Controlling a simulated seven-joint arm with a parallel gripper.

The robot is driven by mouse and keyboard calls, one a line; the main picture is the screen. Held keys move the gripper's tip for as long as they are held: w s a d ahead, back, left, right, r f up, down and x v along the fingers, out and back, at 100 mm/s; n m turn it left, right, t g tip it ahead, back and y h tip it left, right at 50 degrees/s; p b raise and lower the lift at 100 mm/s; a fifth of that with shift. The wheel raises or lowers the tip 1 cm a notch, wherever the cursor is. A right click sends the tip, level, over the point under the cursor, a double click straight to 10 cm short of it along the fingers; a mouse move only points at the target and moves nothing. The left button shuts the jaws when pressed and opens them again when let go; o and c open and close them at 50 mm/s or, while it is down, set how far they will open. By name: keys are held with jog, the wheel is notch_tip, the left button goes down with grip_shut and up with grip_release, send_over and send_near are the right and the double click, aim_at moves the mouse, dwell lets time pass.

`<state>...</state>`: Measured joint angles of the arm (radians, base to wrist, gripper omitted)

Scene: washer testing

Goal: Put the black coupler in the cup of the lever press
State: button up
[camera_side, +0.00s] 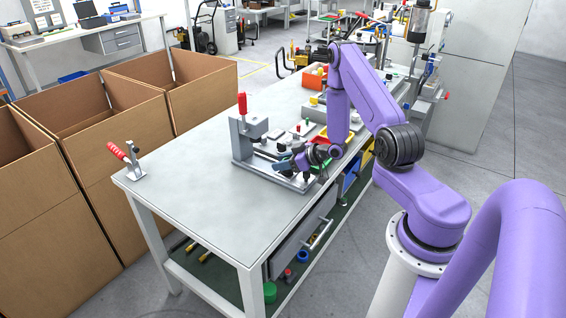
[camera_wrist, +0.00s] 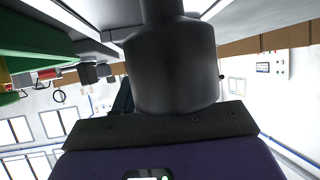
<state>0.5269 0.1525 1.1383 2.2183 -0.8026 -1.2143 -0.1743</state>
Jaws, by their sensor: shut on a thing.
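The lever press (camera_side: 247,138) stands on the bench, a grey metal frame with an upright red handle (camera_side: 242,103). A grey base plate (camera_side: 262,169) extends from it toward the right, with small fixtures on it. My gripper (camera_side: 284,166) is low over this plate, to the right of the press frame, and points left toward it. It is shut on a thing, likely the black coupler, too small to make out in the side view. In the wrist view a large black cylindrical body fills the middle; I cannot tell whether it includes the coupler. The cup is not clearly visible.
A red-handled toggle clamp (camera_side: 128,160) sits at the bench's left corner. The bench top (camera_side: 205,200) between is clear. Coloured bins (camera_side: 350,172) hang at the near side, and an orange bin (camera_side: 313,78) stands farther back. Cardboard boxes (camera_side: 105,133) stand beyond the far edge.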

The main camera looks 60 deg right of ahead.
jog(key=shift+f, duration=0.15)
jog(key=o, duration=1.2)
